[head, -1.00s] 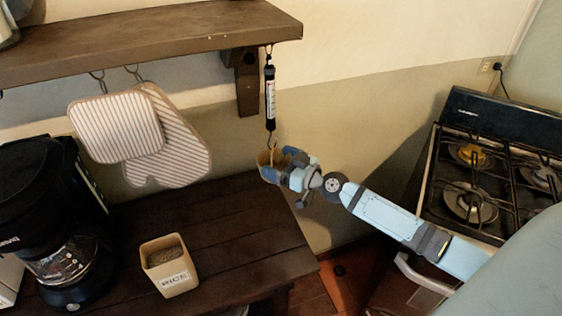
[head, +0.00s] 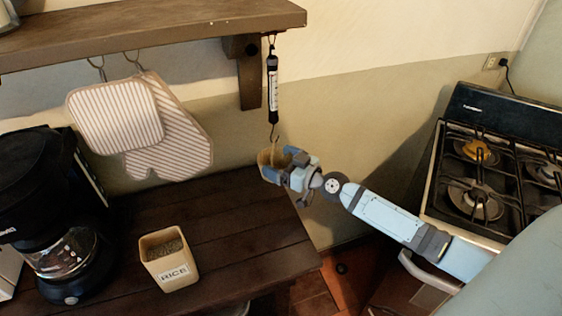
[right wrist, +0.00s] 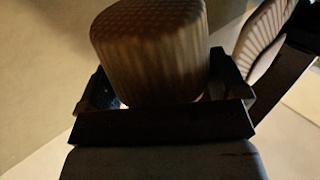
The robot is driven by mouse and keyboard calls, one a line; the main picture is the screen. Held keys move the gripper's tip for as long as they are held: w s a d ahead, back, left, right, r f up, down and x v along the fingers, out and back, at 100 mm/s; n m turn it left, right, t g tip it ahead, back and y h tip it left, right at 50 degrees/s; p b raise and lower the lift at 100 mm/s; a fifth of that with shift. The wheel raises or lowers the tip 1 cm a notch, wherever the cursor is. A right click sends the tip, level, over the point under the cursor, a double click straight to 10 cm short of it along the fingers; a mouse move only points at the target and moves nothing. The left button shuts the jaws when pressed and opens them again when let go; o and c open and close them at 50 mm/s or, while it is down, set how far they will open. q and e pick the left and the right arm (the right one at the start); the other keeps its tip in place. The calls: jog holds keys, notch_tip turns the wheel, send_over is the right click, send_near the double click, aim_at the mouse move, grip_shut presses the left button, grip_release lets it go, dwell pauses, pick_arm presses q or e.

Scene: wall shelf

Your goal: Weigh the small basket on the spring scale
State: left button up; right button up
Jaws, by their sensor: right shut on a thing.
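The spring scale (head: 272,88) hangs upright from a hook under the right end of the wall shelf. Its lower hook (head: 273,138) hangs at the top of the small basket. The small basket (head: 266,160) is tan and partly hidden by my right gripper (head: 281,168). My right gripper is shut on the basket just below the scale. In the right wrist view the ribbed basket (right wrist: 150,50) fills the space between the dark fingers. Whether the basket's handle sits in the scale's hook is too small to tell. My left gripper is not in view.
The wooden shelf (head: 150,35) runs above, with a bracket (head: 249,75) beside the scale. Striped pot holders (head: 115,118) hang at left. A coffee maker (head: 45,200) and a RICE container (head: 168,262) stand on the dark table (head: 235,245). A stove (head: 475,185) is at right.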

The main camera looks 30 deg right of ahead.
dwell(0.4)
jog(key=o, duration=0.6)
jog(key=shift+s+d+f, duration=0.1)
jog(key=shift+s, duration=0.15)
pick_arm(q)
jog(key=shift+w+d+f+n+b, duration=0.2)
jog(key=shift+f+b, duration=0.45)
jog(key=shift+b, duration=0.4)
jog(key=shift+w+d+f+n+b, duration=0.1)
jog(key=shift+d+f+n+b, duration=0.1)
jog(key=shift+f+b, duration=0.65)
pick_arm(e)
jog(key=shift+v, duration=6.7)
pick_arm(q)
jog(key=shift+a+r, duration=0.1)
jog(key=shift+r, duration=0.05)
